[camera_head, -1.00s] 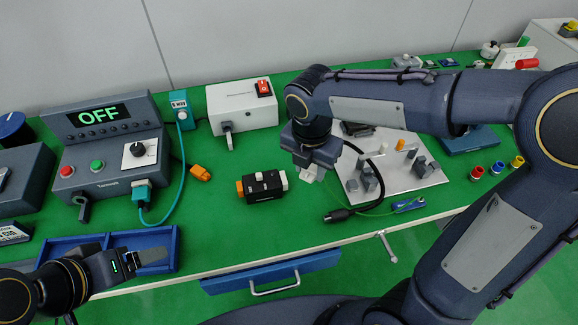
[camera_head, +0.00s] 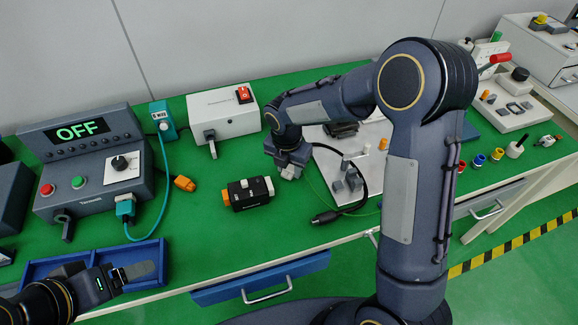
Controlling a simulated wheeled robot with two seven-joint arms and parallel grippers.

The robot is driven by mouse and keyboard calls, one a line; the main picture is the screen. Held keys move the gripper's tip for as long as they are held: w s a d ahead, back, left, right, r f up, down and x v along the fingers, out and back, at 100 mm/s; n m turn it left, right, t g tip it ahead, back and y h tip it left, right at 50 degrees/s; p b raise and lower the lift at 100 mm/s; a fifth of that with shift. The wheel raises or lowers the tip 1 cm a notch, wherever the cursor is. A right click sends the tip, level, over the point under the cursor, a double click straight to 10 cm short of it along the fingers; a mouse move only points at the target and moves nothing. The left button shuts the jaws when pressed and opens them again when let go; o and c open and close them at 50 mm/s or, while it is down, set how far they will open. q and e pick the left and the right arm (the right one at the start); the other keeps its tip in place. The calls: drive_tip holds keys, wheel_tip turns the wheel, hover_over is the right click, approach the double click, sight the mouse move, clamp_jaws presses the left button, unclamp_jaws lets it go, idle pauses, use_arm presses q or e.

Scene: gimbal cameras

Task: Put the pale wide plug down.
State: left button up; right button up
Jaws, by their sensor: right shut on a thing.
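The pale wide plug (camera_head: 291,172) is a small whitish block under my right gripper (camera_head: 290,165). The gripper points down and is shut on the plug, beside the left edge of the grey board. The jaws hide part of the plug, and I cannot tell whether its underside touches the surface. A black connector box (camera_head: 248,195) with an orange end and a pale end lies to the left of the plug, apart from it. My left gripper (camera_head: 135,272) is over the blue tray (camera_head: 88,262) at lower left; its jaw gap is unclear.
A grey board (camera_head: 330,160) with blocks and a black cable (camera_head: 352,200) lie right of the gripper. A control box reading OFF (camera_head: 85,160), a white switch box (camera_head: 223,115) and an orange connector (camera_head: 183,183) stand left. Green bench (camera_head: 215,240) is bare in front of the black box.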

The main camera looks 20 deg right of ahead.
drive_tip(key=shift+f, duration=0.2)
drive_tip(key=o, duration=1.1)
drive_tip(key=shift+r, duration=0.1)
